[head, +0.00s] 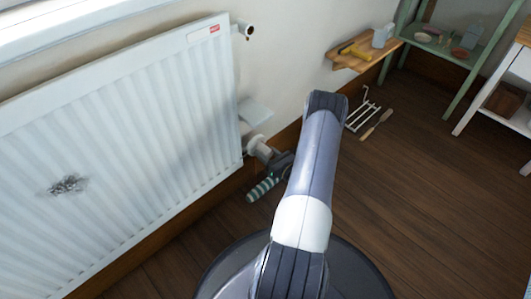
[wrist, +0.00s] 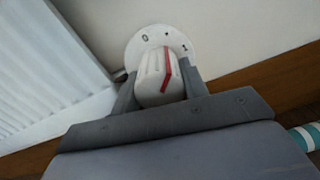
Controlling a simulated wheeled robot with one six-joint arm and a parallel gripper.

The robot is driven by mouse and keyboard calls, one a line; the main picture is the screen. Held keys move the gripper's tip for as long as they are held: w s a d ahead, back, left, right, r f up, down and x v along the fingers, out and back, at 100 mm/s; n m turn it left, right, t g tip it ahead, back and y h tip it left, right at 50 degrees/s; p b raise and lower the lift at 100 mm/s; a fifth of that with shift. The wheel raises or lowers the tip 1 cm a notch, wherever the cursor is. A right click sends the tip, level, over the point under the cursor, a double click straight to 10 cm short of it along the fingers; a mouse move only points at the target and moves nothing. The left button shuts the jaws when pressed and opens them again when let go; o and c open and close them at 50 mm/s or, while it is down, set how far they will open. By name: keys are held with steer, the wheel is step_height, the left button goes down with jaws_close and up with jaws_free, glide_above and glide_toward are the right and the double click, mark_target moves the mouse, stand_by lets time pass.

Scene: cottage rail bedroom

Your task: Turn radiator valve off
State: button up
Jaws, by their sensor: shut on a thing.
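The radiator valve (head: 256,145) sticks out by the lower right corner of the white radiator (head: 120,130). In the wrist view its white ribbed knob (wrist: 152,75) has a red marker on its right side. The round dial plate (wrist: 133,50) behind it shows a 0, a dot and a 1. The marker's upper end lies nearer the dot and the 1 than the 0. My gripper (wrist: 160,90) is shut on the knob, one finger on each side. In the head view my gripper (head: 272,157) is at the valve, partly hidden by my arm.
A teal-and-white striped roll (head: 263,188) lies low beside my gripper, also at the wrist view's right edge (wrist: 303,138). A wooden shelf (head: 345,60), a white rack (head: 363,110), a green stand (head: 462,85) and a white table (head: 490,90) are beyond. Floor at right is clear.

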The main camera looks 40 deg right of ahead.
steer(key=n, duration=0.4)
steer(key=shift+n, duration=2.2)
steer(key=o, duration=1)
steer(key=s+p, duration=0.1)
steer(key=s, duration=0.2)
steer(key=s+p, duration=0.1)
steer(key=s, duration=0.3)
steer(key=s+d+p, duration=0.1)
steer(key=s, duration=0.2)
steer(key=shift+s, duration=0.35)
